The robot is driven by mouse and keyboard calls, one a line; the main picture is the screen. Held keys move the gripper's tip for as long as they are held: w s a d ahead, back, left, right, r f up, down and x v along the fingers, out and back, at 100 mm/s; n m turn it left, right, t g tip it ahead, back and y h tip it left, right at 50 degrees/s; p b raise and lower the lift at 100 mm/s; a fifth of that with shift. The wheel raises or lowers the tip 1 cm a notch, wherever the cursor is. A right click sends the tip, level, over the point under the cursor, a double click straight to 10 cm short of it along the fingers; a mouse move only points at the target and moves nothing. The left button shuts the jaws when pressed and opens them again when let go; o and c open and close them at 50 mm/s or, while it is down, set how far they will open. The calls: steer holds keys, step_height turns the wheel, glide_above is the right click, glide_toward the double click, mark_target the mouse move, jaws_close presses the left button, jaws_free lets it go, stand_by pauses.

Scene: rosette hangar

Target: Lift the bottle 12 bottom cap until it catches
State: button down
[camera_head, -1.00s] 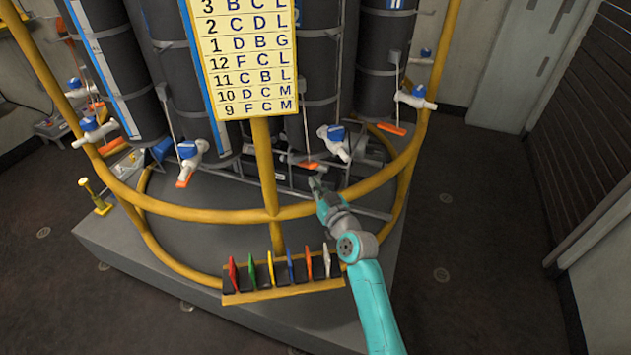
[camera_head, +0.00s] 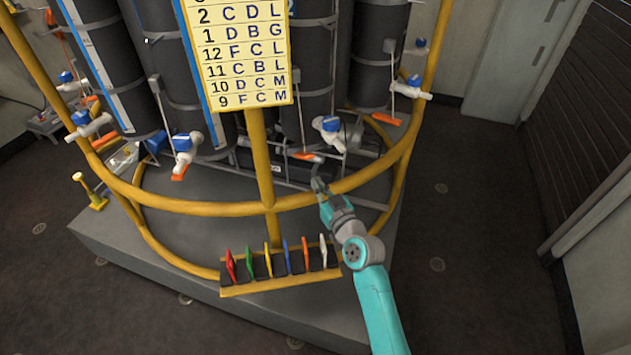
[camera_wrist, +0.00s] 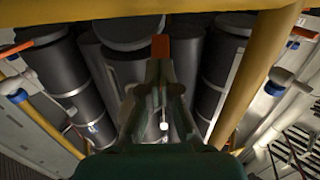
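Several tall dark grey bottles (camera_head: 372,50) stand in a ring behind the yellow rail; which one is number 12 I cannot tell. An orange tab (camera_head: 306,157) hangs low at the foot of the bottles, just beyond my gripper (camera_head: 319,184) in the head view. My gripper is near the front rail, apart from that tab in the head view. In the wrist view an orange piece (camera_wrist: 160,46) lies straight beyond the narrow fingertips (camera_wrist: 161,66); contact is unclear. The fingers look close together, and whether they are fully shut is unclear. No bottom cap can be made out clearly.
A yellow rail (camera_head: 222,209) curves around the bottles, with a post (camera_head: 262,160) carrying a lettered board (camera_head: 238,55). A rack of coloured tags (camera_head: 283,288) hangs at the front. White valves with blue knobs (camera_head: 328,131) surround the bottles. Floor to the right is open.

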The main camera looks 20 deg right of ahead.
steer(key=shift+s+d, duration=0.25)
steer(key=shift+s, duration=1.2)
steer(key=shift+s+d, duration=0.2)
steer(key=shift+s, duration=1.2)
steer(key=s+f+m+g+h, duration=0.1)
steer(key=s+f, duration=0.4)
steer(key=s, duration=0.8)
steer(key=s+f+m+g+h, duration=0.15)
steer(key=s+f, duration=0.35)
steer(key=s, duration=0.8)
steer(key=r+v, duration=0.1)
steer(key=v, duration=1.1)
steer(key=a+r+v, duration=0.1)
steer(key=r+v, duration=0.1)
steer(key=v, duration=0.9)
steer(key=shift+a+r+n, duration=0.2)
steer(key=shift+a+n, duration=0.05)
steer(key=shift+n, duration=0.1)
